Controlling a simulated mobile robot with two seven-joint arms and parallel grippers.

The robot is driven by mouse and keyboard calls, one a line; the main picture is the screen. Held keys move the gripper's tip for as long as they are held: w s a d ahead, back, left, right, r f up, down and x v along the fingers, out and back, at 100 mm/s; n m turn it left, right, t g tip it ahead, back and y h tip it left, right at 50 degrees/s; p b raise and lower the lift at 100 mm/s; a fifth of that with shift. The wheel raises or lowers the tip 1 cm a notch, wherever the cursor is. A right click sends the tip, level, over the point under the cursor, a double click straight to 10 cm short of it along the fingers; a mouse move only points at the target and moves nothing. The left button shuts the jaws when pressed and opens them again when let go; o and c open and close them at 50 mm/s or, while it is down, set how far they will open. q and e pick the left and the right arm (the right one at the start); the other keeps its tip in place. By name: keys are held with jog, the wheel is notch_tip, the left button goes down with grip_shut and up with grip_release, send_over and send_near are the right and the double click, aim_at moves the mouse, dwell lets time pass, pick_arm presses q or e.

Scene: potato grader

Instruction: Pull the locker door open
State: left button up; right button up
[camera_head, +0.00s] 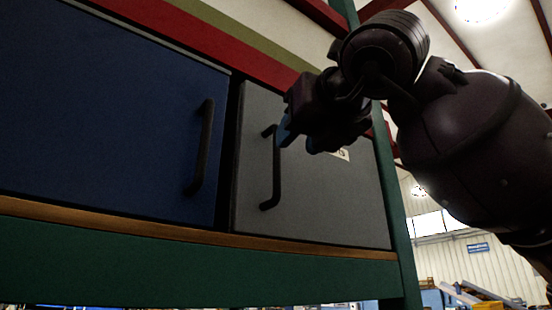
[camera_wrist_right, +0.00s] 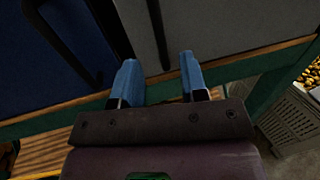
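The locker has a blue door (camera_head: 100,110) on the left and a grey door (camera_head: 330,200) on the right. Both look closed, and each has a dark upright bar handle. My right gripper (camera_head: 284,132) is in front of the grey door, at the upper part of its handle (camera_head: 276,180). In the right wrist view my right gripper (camera_wrist_right: 158,60) has its two blue fingers spread, with the grey door's handle (camera_wrist_right: 157,30) lying between their lines. I cannot tell whether the fingers touch the handle. My left gripper is not in view.
The blue door's handle (camera_head: 203,147) is left of the grey one. A green frame with a post (camera_head: 403,240) surrounds the locker, with a wooden ledge (camera_head: 190,236) below the doors. A grey crate (camera_wrist_right: 290,118) with yellow items stands low at right.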

aim_at(279, 159)
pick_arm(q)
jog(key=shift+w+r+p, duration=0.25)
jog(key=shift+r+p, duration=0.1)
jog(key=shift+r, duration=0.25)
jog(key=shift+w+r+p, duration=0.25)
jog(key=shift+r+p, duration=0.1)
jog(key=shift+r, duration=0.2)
pick_arm(e)
jog(key=x, duration=0.8)
jog(key=shift+w+a+f, duration=0.1)
jog(key=shift+w, duration=0.1)
jog(key=c, duration=0.7)
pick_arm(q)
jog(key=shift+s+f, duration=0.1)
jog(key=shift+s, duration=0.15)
pick_arm(e)
grip_shut()
